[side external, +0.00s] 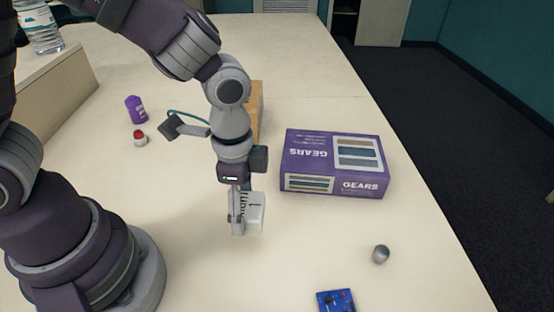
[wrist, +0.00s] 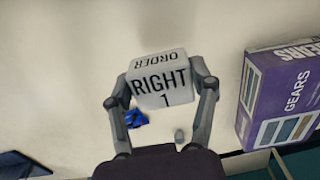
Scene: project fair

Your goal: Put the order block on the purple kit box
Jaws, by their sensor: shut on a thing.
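The order block (wrist: 161,82) is white with black lettering, "ORDER" on one face and "RIGHT 1" on another. It also shows in the side view (side external: 254,212), partly hidden by a finger. My gripper (side external: 240,212) points down and is shut on the block; in the wrist view my gripper (wrist: 163,80) has one finger on each side of it. I cannot tell for sure whether the block clears the table. The purple kit box (side external: 333,164), marked "GEARS", lies flat to the right of my gripper. It shows at the right edge of the wrist view (wrist: 280,95); its visible top is bare.
A silver knob-like object (side external: 380,254) and a blue circuit board (side external: 336,301) lie at front right. A purple bottle (side external: 136,109) and a red-topped white item (side external: 140,138) stand at left. A tan box (side external: 258,105) is behind my arm. Table between block and kit box is clear.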

